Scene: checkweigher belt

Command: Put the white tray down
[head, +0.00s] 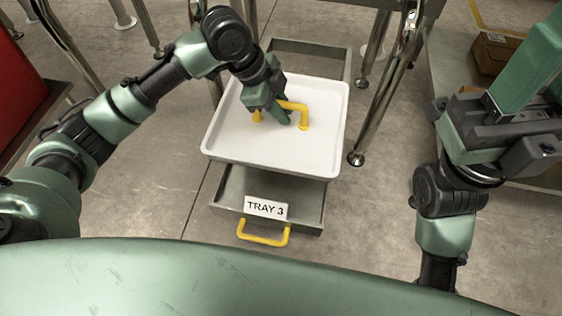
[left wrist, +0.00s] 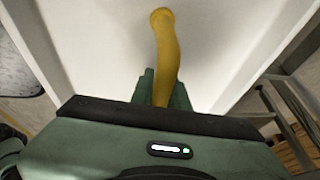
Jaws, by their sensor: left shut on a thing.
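The white tray (head: 225,135) is a shallow, square tray with a low rim and a yellow handle (head: 303,115) standing up from its middle. My left gripper (head: 284,117) is shut on that handle. In the left wrist view the yellow handle (left wrist: 166,55) runs down between the fingers, over the white tray floor (left wrist: 95,40). The tray looks about level and empty. It covers the middle of a grey drawer labelled TRAY 3 (head: 228,188); whether it touches the drawer cannot be told. My right gripper (head: 485,125) is at the right, its fingers unclear.
The drawer has a yellow front handle (head: 263,239). Metal legs (head: 388,85) stand close on the tray's right, others on its left. A red panel (head: 22,90) is at the far left, a cardboard box (head: 493,52) at the upper right.

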